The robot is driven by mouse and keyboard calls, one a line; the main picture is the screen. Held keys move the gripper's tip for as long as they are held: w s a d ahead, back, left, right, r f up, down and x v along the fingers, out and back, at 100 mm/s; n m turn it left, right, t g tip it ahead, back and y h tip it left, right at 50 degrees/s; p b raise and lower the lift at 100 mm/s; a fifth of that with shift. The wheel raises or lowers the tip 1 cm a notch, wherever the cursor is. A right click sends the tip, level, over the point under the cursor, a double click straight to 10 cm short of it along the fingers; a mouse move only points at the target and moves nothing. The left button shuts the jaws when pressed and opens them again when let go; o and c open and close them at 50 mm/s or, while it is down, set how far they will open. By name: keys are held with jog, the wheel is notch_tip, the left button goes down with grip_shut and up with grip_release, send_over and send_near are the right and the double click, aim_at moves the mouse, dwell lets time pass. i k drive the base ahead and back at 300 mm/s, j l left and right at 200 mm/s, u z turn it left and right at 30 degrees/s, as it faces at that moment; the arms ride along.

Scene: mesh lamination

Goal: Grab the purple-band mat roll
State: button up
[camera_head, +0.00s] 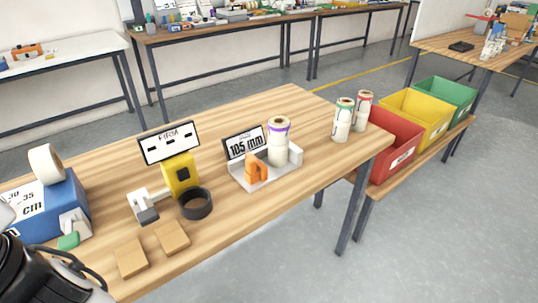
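The purple-band mat roll (279,140) is a white cylinder with a purple band near its top. It stands upright on a pale grey holder (262,183) near the middle of the wooden table. A sign reading 105 mm (245,143) stands at its left, and an orange piece (257,170) is in front of it to the left, partly covering its lower side. My gripper's fingers are not in view.
Two other white rolls, one green-banded (343,120) and one red-banded (362,111), stand near the right end. A black ring (195,203), a yellow device (180,176), cardboard pieces (172,237) and a blue box (52,207) lie left. Red, yellow and green bins stand beyond the right edge.

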aim_at(278, 126)
jog(key=i+l, duration=0.15)
jog(key=l, duration=0.15)
jog(key=i+l, duration=0.15)
jog(key=l, duration=0.15)
jog(key=i+l, duration=0.15)
jog(key=l, duration=0.15)
jog(key=i+l+u, duration=0.1)
jog(key=l, duration=0.2)
jog(key=i+l+u, duration=0.1)
jog(key=u, duration=1.45)
jog(key=k+l, duration=0.05)
